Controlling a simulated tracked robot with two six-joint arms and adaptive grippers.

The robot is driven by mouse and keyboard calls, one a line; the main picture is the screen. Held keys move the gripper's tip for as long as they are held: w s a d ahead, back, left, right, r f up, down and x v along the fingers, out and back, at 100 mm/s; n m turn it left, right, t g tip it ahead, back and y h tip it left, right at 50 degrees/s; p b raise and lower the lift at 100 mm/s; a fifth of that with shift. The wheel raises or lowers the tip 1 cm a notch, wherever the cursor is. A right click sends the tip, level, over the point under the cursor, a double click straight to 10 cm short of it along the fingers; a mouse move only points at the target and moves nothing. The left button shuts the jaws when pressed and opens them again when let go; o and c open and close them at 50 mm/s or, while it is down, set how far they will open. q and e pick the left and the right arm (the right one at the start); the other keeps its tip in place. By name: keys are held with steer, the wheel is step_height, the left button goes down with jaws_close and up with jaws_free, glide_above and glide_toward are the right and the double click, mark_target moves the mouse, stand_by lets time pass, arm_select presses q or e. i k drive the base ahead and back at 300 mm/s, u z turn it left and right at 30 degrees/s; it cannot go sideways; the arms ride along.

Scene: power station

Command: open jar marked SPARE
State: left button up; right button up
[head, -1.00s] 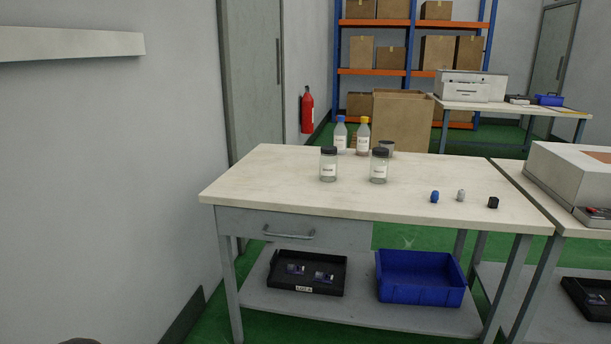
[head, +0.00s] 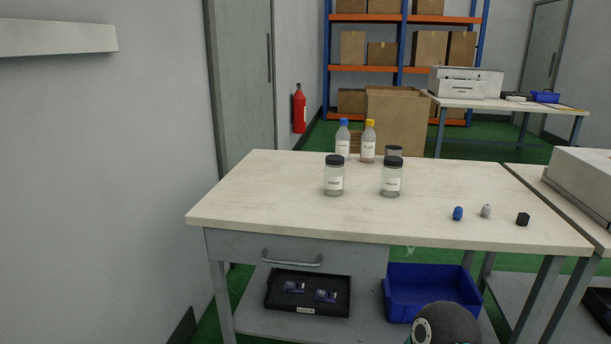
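Two clear glass jars with black lids stand upright on the workbench (head: 290,215). The left jar (head: 334,177) and the right jar (head: 391,178) each have a white label with small dark print that I cannot read, so I cannot tell which says SPARE. Both lids are on. Behind the right jar is another dark-topped container (head: 394,151), mostly hidden. Neither gripper is in view. A dark rounded part of my own arm shows at the bottom edge, in front of the bench.
Behind the jars stand a blue-capped bottle (head: 342,141) and a yellow-capped bottle (head: 368,143). A blue cap (head: 458,213), a grey cap (head: 486,211) and a black cap (head: 522,219) lie at the right. The front and left of the benchtop are clear. A drawer handle (head: 292,262) protrudes below.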

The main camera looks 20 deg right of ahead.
mark_target(334, 177)
steer(key=z, duration=0.15)
steer(key=i, duration=0.9)
steer(key=z, duration=0.8)
